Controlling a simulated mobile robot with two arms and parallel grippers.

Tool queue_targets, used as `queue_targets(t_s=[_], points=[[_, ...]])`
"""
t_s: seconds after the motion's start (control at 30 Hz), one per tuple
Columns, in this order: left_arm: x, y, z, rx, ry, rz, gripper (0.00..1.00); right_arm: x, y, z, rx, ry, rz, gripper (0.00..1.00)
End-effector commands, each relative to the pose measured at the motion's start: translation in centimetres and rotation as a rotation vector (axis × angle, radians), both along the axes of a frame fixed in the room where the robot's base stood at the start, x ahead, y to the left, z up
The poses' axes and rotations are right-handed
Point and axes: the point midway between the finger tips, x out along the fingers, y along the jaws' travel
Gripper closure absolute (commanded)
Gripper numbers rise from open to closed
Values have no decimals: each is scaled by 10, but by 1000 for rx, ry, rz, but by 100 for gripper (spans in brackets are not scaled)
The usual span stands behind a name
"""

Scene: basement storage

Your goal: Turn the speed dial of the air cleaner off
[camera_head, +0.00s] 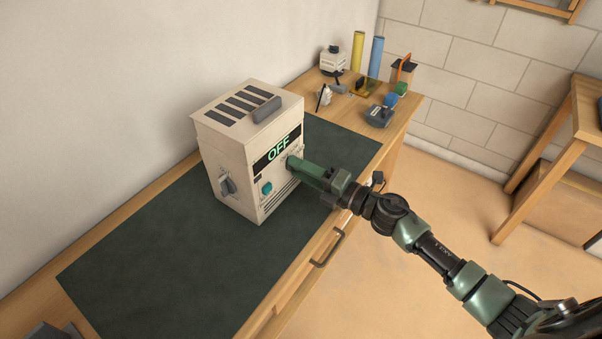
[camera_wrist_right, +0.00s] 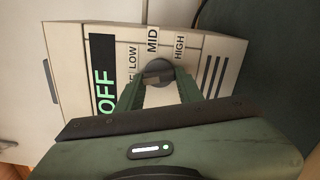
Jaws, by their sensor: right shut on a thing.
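The air cleaner (camera_head: 225,130) is a cream box standing on the dark mat. Its front display (camera_head: 279,149) reads OFF in green; the display also shows in the right wrist view (camera_wrist_right: 104,75). The speed dial (camera_wrist_right: 157,69) is a dark round knob near the labels LOW, MID and HIGH; another label is partly hidden. My right gripper (camera_wrist_right: 158,80) is shut on the dial, one finger on each side. In the head view the right gripper (camera_head: 293,163) hides the dial. I cannot make out the dial's pointer. My left gripper is not in view.
The dark mat (camera_head: 150,270) lies on a wooden workbench (camera_head: 398,128) against the wall. A teal button (camera_head: 266,187) and a grey side knob (camera_head: 228,186) are on the cleaner. Small tools and yellow and blue rolls stand at the bench's far end. The mat's near left is clear.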

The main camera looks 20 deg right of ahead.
Motion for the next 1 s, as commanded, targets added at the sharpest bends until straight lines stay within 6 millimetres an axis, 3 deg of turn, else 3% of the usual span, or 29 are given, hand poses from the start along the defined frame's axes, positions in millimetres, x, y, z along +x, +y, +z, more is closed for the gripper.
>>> queue_targets(t_s=[0.4,1.0], points=[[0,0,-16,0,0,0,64,0,0,-4,-174,-133,1,100],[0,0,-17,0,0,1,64,-1,0,-3,-209,-158,2,100]])
